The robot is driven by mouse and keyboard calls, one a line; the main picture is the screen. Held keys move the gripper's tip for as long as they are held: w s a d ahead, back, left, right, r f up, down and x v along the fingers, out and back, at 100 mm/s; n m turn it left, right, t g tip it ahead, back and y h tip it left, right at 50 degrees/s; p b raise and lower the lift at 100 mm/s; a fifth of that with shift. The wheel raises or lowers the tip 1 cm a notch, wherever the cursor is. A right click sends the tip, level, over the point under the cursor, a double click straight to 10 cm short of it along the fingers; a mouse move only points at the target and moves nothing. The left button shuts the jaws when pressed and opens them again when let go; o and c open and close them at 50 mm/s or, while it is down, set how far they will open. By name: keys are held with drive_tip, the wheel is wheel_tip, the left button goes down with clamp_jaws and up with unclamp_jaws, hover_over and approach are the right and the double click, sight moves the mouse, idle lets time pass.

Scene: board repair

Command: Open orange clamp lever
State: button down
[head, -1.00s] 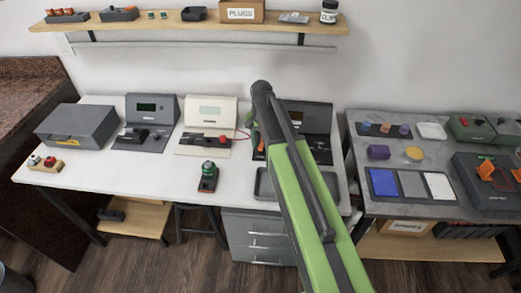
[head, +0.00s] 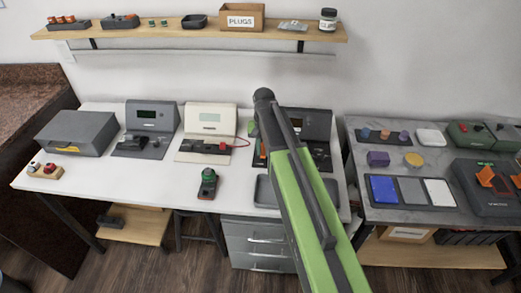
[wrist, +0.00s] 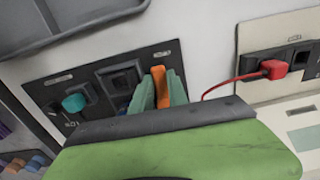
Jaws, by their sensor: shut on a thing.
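The orange clamp lever (wrist: 159,85) stands up from a dark board panel (wrist: 40,90) in the wrist view. My gripper (wrist: 160,92) is shut on it, with a teal finger on each side. The lever's lower part is hidden behind the fingers and my green arm end. In the head view a bit of the orange lever (head: 263,149) shows just left of my arm, on the dark device. My arm covers much of that device there.
Beside the lever are a dark square socket (wrist: 122,78) and a teal knob (wrist: 73,103). A red plug (wrist: 273,69) with a red cable sits in the neighbouring cream device (head: 208,118). A grey tray (head: 266,192) lies in front of the dark device.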

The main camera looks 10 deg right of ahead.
sight(263, 153)
drive_tip(key=shift+d, duration=0.1)
drive_tip(key=c, duration=1.3)
unclamp_jaws()
wheel_tip(263, 153, up, 8)
drive_tip(key=p, duration=0.8)
drive_tip(key=shift+r, duration=0.1)
